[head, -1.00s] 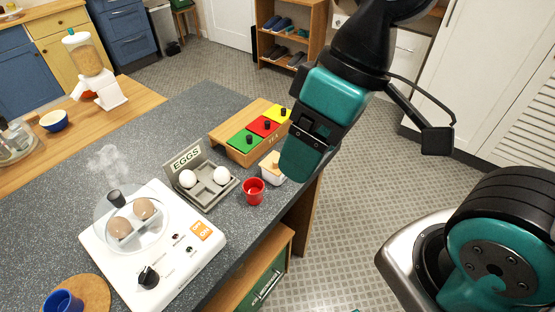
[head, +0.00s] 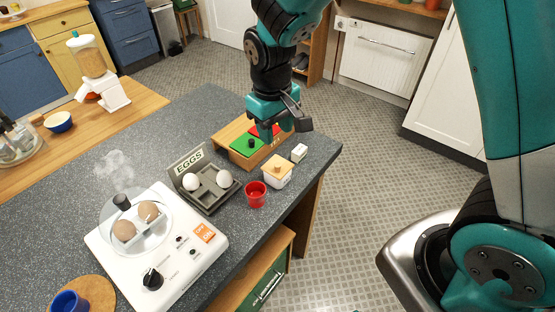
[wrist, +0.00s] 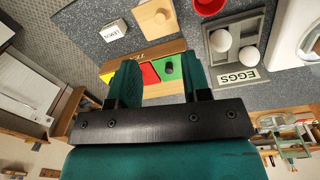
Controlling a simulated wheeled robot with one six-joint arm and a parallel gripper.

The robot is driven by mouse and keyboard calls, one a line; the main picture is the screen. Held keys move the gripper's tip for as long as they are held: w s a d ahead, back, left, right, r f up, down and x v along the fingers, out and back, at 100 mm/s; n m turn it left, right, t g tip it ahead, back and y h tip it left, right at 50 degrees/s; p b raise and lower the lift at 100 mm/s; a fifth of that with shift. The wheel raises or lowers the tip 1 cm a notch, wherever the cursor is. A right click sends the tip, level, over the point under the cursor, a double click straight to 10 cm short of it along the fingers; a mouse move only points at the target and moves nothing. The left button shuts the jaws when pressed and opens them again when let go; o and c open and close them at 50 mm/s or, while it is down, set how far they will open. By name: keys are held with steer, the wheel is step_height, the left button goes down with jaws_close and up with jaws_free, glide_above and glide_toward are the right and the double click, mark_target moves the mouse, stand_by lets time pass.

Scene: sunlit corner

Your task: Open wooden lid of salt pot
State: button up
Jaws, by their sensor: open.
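The salt pot (head: 277,180) is a small white pot near the counter's right edge. Its wooden lid (head: 277,168) with a small knob lies on top and looks closed. In the wrist view the lid (wrist: 155,17) shows at the top, beyond my fingertips. My gripper (head: 268,136) is over the tea box, behind and slightly left of the pot, apart from it. In the wrist view my gripper (wrist: 161,78) has its two fingers spread, with nothing held between them; the tea box shows behind the gap.
The tea box (head: 245,160) has green, red and yellow lids. A small white lemon box (head: 299,152) stands close behind the pot. A red cup (head: 256,195) and an egg tray (head: 212,201) are to its left. A steaming egg cooker (head: 155,255) stands at the front.

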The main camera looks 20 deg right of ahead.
mark_target(277, 165)
steer(key=f, duration=0.3)
steer(key=f+p, duration=0.1)
steer(key=f, duration=0.7)
steer(key=shift+w+d+p, duration=0.1)
steer(key=shift+d+p, duration=0.15)
steer(key=shift+p, duration=0.1)
jaws_close()
